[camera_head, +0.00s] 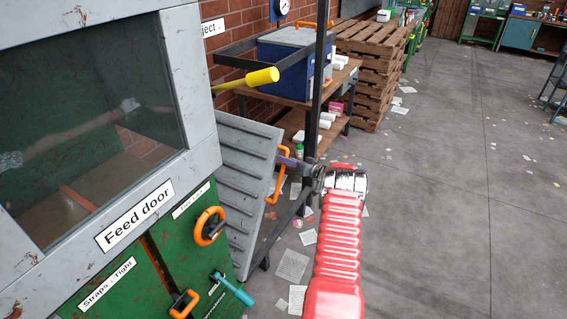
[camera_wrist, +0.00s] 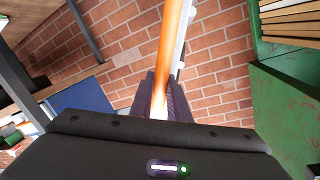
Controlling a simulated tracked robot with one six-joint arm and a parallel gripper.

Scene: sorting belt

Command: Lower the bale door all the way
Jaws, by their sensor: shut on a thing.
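The bale door appears to be the grey ribbed panel (camera_head: 240,170) on the right side of the green machine, standing steeply tilted. An orange bar handle (camera_head: 279,182) is on its right edge. My gripper (camera_head: 284,156) reaches in from the right and is shut on that handle near its upper part. In the wrist view the orange handle (camera_wrist: 168,50) runs up from between the dark fingers of my gripper (camera_wrist: 160,100). The panel's far face and hinge line are hidden.
The green machine (camera_head: 190,240) carries a "Feed door" sign, an orange wheel (camera_head: 209,226) and a teal-handled lever (camera_head: 232,288). A yellow-ended lever (camera_head: 262,76) juts out above the panel. A bench with a blue box (camera_head: 290,62) and stacked pallets (camera_head: 372,60) stand behind.

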